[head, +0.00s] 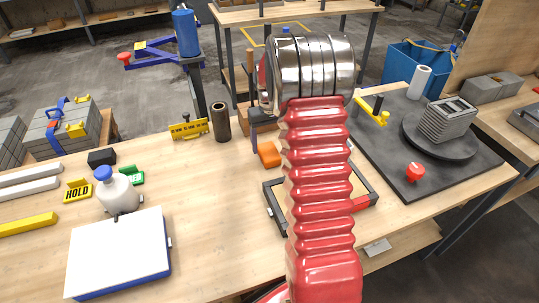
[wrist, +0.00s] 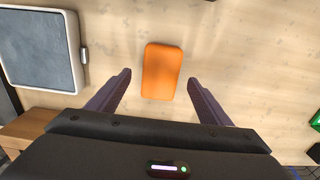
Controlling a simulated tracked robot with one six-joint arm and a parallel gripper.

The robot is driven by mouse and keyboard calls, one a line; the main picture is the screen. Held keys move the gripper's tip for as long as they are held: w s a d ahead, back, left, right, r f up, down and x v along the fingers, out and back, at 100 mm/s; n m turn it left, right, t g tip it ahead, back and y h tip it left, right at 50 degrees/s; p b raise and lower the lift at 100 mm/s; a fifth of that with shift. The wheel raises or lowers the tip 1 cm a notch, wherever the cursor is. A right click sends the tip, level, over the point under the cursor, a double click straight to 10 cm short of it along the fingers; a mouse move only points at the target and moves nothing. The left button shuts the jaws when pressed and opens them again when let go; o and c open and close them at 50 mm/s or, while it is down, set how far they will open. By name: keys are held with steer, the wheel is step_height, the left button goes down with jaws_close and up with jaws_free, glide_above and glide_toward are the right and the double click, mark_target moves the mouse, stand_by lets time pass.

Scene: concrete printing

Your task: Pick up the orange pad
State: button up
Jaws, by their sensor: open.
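The orange pad (wrist: 162,72) lies flat on the wooden table in the wrist view, a rounded block near the middle of the picture. My gripper (wrist: 160,79) is open, with one finger on either side of the pad's near end and gaps to both sides. Nothing is between the fingers that I can see touching them. In the head view the orange pad (head: 269,154) shows beside my red arm, partly hidden by it. My gripper (head: 256,140) is mostly hidden there behind the arm.
A dark-framed tray (head: 274,212) lies close to the pad. A black board (head: 400,185) with a turntable is at right.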

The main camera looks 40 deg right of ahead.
mark_target(269, 151)
steer(key=shift+f, duration=2.35)
steer(key=shift+c, duration=0.6)
steer(key=c, duration=1)
